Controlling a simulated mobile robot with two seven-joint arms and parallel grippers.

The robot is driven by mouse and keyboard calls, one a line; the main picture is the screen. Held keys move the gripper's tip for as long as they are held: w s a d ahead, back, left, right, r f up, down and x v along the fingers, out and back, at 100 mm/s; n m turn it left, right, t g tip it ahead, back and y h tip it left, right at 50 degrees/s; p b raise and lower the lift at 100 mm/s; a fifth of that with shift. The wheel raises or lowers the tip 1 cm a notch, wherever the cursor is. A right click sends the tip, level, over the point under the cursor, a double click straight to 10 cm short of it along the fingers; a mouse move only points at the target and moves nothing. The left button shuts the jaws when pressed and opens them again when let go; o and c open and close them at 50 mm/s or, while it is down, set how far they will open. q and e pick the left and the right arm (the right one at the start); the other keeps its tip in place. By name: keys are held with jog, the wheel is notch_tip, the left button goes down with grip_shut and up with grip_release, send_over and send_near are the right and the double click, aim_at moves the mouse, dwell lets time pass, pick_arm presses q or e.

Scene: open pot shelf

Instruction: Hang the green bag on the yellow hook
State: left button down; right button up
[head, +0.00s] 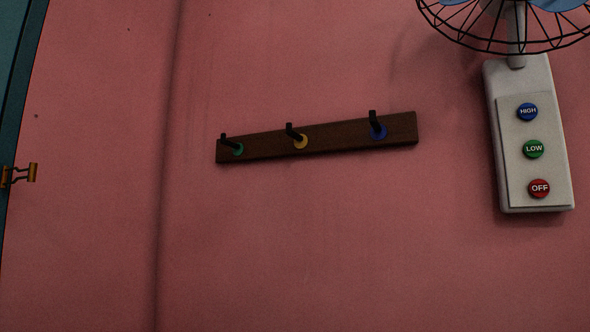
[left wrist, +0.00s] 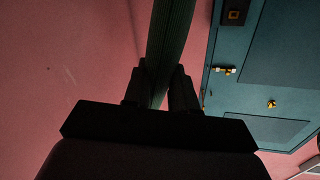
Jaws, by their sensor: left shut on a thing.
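The yellow hook (head: 300,140) is the middle one of three hooks on a dark wooden rail on the pink wall, in the head view. It has a yellow round base and a dark upturned peg, and nothing hangs on it. In the left wrist view my left gripper (left wrist: 160,84) is shut on a dark green ribbed strip, which looks like part of the green bag (left wrist: 171,38). The strip runs up out of the frame, and the rest of the bag is out of view. Neither gripper shows in the head view.
The rail (head: 345,138) also bears a green-based hook (head: 236,148) at left and a blue-based hook (head: 378,130) at right, both bare. A fan with buttons (head: 535,130) is at right. A teal door (left wrist: 265,75) shows in the left wrist view.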

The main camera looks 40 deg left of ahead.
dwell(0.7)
pick_arm(q)
jog(key=w+a+r+m+t+y, duration=0.1)
jog(key=w+a+r+t, duration=0.1)
jog(key=r, duration=1.7)
jog(key=w+a+r+m+t+y, duration=0.1)
jog(key=w+r+t, duration=0.15)
jog(key=r, duration=1.65)
jog(key=w+a+f+p, duration=0.2)
jog(key=w+p, duration=0.1)
jog(key=w, duration=0.6)
jog(key=shift+w+a+p, duration=0.3)
jog(key=shift+w+p, duration=0.05)
jog(key=shift+w, duration=0.05)
